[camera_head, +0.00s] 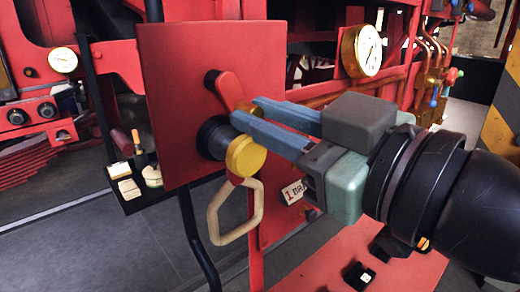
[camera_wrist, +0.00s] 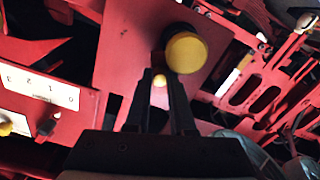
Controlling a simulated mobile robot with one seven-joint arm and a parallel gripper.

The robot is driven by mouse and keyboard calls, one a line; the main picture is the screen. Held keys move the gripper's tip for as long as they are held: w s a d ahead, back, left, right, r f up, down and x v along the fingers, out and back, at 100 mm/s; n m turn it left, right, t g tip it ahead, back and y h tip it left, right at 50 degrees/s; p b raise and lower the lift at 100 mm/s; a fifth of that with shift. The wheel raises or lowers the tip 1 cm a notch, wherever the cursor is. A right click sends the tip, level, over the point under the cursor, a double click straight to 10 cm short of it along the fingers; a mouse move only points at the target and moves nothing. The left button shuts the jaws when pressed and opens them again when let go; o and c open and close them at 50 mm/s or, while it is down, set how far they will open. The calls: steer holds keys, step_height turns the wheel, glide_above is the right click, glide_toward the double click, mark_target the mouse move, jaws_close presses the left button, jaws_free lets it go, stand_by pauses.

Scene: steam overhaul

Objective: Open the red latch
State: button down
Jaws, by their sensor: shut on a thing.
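The red latch (camera_head: 227,88) is a short red lever on the front of a red panel (camera_head: 180,60). It slants down to the right from a dark pivot at its upper left. My gripper (camera_head: 246,111) reaches in from the right with its blue fingers closed at the lever's lower end, where a small yellow tip shows. In the wrist view, my gripper (camera_wrist: 160,78) has this yellow tip (camera_wrist: 160,80) between its dark fingers. The fingers hide part of the latch's lower end.
A round yellow knob (camera_head: 245,156) with a black base sits just below the fingers, and shows close beside them in the wrist view (camera_wrist: 186,53). A beige ring handle (camera_head: 236,212) hangs beneath it. A brass gauge (camera_head: 361,50) stands behind the arm.

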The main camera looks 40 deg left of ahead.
steer(key=shift+w+d+r+n+b, duration=0.1)
steer(key=shift+w+r+n+b, duration=0.2)
steer(key=shift+n+b, duration=1.25)
steer(key=shift+w+a+r+n+b, duration=0.1)
steer(key=shift+w+r+n+b, duration=0.25)
steer(key=shift+n+b, duration=1.2)
steer(key=shift+w+d+r+n+b, duration=0.15)
steer(key=shift+r+n+b, duration=0.5)
steer(key=shift+n, duration=1.55)
steer(key=shift+f, duration=0.2)
steer(key=c, duration=0.8)
jaws_free()
steer(key=shift+o, duration=0.2)
steer(key=shift+b, duration=0.3)
steer(key=s+d+b, duration=0.1)
steer(key=d, duration=1.1)
steer(key=shift+d, duration=0.4)
